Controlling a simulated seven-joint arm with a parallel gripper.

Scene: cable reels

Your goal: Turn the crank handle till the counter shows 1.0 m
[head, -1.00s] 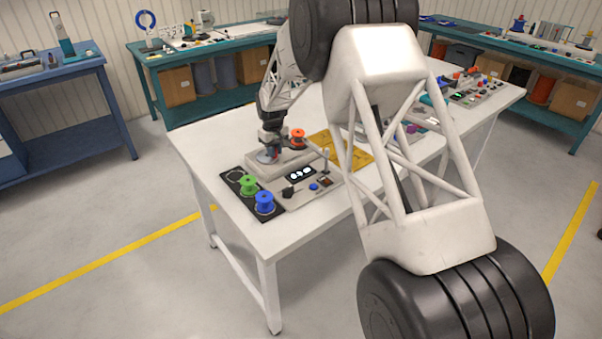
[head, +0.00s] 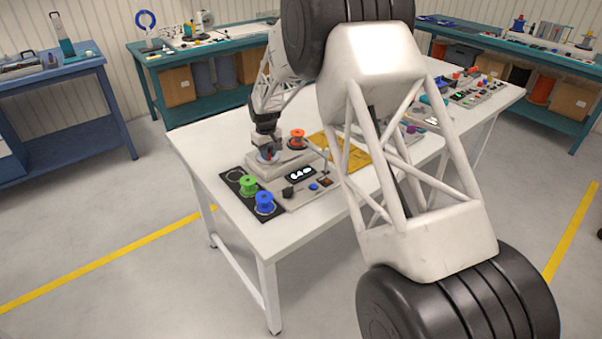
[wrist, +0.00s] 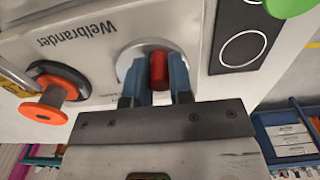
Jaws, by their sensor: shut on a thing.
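The red crank handle (wrist: 159,72) stands on a pale round disc (wrist: 135,58) of the reeling machine (wrist: 97,60), which is marked "Welbrander". My gripper (wrist: 157,80) is shut on the handle, with one blue-grey finger on each side of it. In the head view my gripper (head: 267,150) is low at the machine's far left part and largely hides the crank. The counter (head: 300,173) is a dark display with light digits on the front panel; they look like 0.40 or close, too small to be sure.
An orange spool (head: 297,138) sits on the machine right of my gripper. A green spool (head: 248,186) and a blue spool (head: 264,202) stand on a black strip (head: 237,178) at the left. A yellow mat (head: 345,155) lies behind. The white table's (head: 215,140) far left is clear.

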